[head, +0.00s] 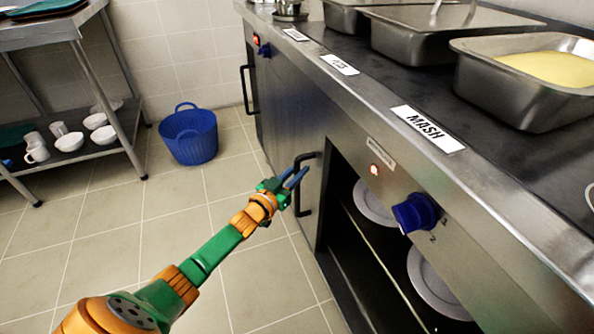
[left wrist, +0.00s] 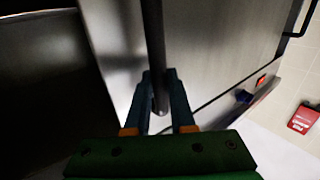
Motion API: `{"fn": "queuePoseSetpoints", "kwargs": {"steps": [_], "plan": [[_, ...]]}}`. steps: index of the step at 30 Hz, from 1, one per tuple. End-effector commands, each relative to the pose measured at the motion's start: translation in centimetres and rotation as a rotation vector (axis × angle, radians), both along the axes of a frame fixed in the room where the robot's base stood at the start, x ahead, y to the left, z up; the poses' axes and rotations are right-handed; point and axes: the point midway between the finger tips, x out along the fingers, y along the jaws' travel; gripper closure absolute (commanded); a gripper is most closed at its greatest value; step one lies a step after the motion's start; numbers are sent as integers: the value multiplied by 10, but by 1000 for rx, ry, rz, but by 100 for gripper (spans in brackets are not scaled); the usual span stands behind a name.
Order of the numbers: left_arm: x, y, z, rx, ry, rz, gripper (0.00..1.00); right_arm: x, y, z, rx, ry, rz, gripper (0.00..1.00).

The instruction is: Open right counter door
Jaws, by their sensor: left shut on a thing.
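The right counter door (head: 311,199) is a steel panel at the left side of an open, dark compartment (head: 375,245) in the head view. Its black upright handle (head: 298,205) is gripped by my left gripper (head: 290,180). In the left wrist view the handle (left wrist: 154,45) runs down between the two fingers of the gripper (left wrist: 158,100), which is shut on it. The door panel (left wrist: 112,40) shows behind the handle there, with the dark compartment to the left. My right gripper is not in view.
Plates (head: 435,285) stand on shelves in the compartment. A blue knob (head: 416,212) juts from the counter front. Food pans (head: 530,95) sit on top. A blue basket (head: 189,134) and a steel rack (head: 85,145) stand left. The floor between is clear.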

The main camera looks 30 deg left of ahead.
Motion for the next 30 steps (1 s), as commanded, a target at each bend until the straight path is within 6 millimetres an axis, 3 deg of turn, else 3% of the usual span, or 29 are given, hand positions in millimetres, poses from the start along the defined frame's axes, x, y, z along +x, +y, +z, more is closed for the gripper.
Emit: {"fn": "queuePoseSetpoints", "kwargs": {"steps": [9, 10, 12, 13, 23, 30], "plan": [[0, 0, -1, 1, 4, 1, 100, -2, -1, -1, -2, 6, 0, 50], [0, 0, -1, 1, 4, 1, 70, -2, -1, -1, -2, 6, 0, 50], [0, 0, -1, 1, 3, 1, 51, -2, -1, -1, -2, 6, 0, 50], [0, 0, -1, 1, 3, 1, 48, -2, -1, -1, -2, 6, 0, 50], [-4, 0, 1, 0, 2, 0, 48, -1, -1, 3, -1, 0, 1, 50], [-44, 3, 2, 0, 7, 1, 48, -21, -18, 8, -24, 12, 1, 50]]}}
